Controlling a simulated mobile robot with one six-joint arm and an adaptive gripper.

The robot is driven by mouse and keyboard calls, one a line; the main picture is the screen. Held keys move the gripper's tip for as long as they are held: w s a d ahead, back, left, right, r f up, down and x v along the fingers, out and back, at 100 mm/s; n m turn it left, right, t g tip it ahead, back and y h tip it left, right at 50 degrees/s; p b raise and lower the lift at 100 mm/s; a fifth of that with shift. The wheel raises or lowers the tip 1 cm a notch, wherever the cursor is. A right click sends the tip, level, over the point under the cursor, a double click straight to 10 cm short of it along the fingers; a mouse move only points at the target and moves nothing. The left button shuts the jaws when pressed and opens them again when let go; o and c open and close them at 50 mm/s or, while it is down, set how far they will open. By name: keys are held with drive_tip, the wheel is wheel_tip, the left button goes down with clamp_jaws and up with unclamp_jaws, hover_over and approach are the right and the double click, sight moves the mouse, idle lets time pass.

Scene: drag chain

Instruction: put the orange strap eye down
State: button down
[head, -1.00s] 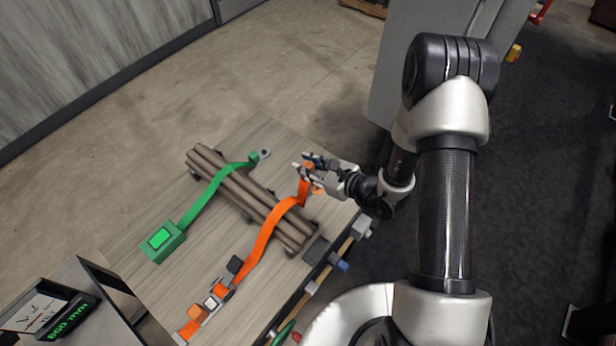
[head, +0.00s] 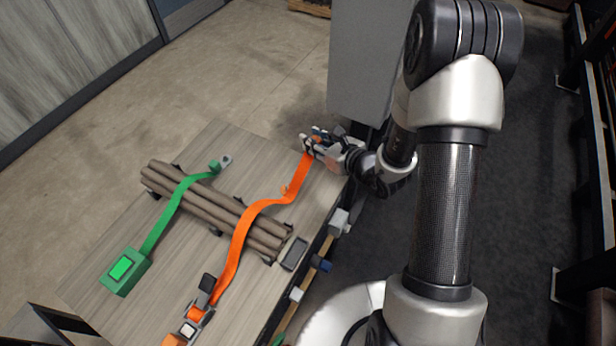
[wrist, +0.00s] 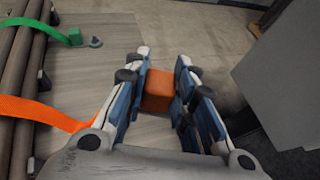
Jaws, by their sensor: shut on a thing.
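The orange strap (head: 243,225) runs from a ratchet (head: 197,318) at the front of the table, over the bundle of logs, to my gripper. My gripper (head: 310,143) is beyond the bundle, near the table's far right edge, shut on the strap's end. In the wrist view an orange block (wrist: 159,91), the strap eye end, sits between the fingers of my gripper (wrist: 162,85). The strap (wrist: 38,112) also shows at the left there. The eye itself is hidden by the fingers, and I cannot tell if it touches the table.
The log bundle (head: 215,207) lies across the table (head: 262,163). A green strap (head: 165,218) crosses it, with a green box (head: 124,271) in front and a grey eye (head: 226,160) behind. A grey cabinet (head: 372,60) stands close beyond my gripper.

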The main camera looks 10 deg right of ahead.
wheel_tip(320, 180, down, 16)
drive_tip(key=b, duration=0.4)
drive_tip(key=shift+r, duration=0.15)
drive_tip(key=shift+b, duration=0.3)
drive_tip(key=c, duration=1.3)
unclamp_jaws()
drive_tip(key=shift+c, duration=0.2)
